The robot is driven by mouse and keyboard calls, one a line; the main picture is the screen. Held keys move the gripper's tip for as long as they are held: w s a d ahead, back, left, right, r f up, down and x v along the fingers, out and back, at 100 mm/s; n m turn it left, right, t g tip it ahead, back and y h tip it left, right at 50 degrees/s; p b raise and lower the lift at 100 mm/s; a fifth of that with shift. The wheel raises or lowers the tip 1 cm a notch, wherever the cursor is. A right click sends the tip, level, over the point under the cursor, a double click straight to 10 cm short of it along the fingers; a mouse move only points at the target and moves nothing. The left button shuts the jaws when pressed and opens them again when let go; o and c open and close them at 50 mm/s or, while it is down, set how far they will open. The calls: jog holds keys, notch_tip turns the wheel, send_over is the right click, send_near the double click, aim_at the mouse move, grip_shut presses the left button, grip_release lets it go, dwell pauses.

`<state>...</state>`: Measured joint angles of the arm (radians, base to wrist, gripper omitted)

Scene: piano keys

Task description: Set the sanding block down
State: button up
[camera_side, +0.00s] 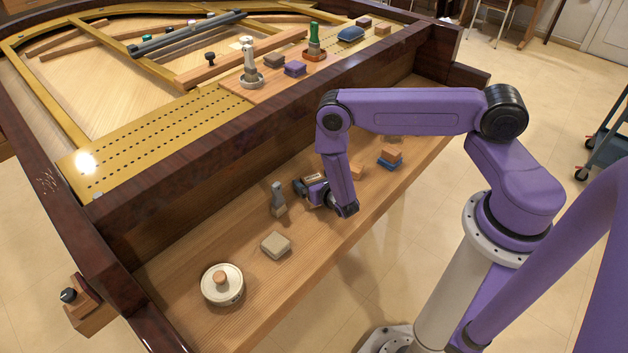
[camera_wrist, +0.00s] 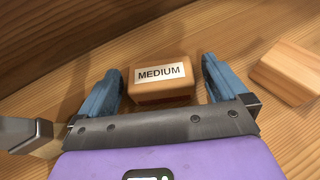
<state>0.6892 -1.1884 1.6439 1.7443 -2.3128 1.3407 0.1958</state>
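The sanding block (camera_wrist: 160,90), an orange-brown block with a white "MEDIUM" label, sits on the wooden shelf in the wrist view. My gripper (camera_wrist: 163,88) has its two blue fingers on either side of the block, with a narrow gap visible on each side. The fingers look open around the block, not closed on it.
A metal-headed tool (camera_side: 278,198) stands close to the left of my gripper. A plain wooden block (camera_wrist: 288,72) lies to its right. A beige block (camera_side: 275,245) and a round white container (camera_side: 222,284) are farther left. A blue-based block (camera_side: 390,157) is farther right.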

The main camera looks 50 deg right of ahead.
jog(key=shift+r, duration=0.15)
jog(key=v, duration=1)
jog(key=shift+s+a+r, duration=0.1)
jog(key=shift+s+a, duration=0.15)
jog(key=shift+s, duration=0.1)
jog(key=shift+s+a+r, duration=0.15)
jog(key=shift+s+r, duration=0.15)
jog(key=shift+s, duration=0.1)
notch_tip(320, 180, up, 18)
jog(key=s+m+g+h, duration=0.3)
jog(key=m+g+h, duration=0.25)
jog(key=m, duration=0.45)
jog(key=s+a+r+m+g+y, duration=0.2)
jog(key=s+r+m+g+y, duration=0.1)
jog(key=s, duration=0.6)
jog(key=s+a+r+m+g+y, duration=0.2)
jog(key=s+r+m+g+y, duration=0.2)
jog(key=s+r+m+y, duration=0.2)
jog(key=s+r+y, duration=0.2)
jog(key=s, duration=0.2)
jog(key=shift+s+a+r, duration=0.15)
jog(key=shift+s+a, duration=0.2)
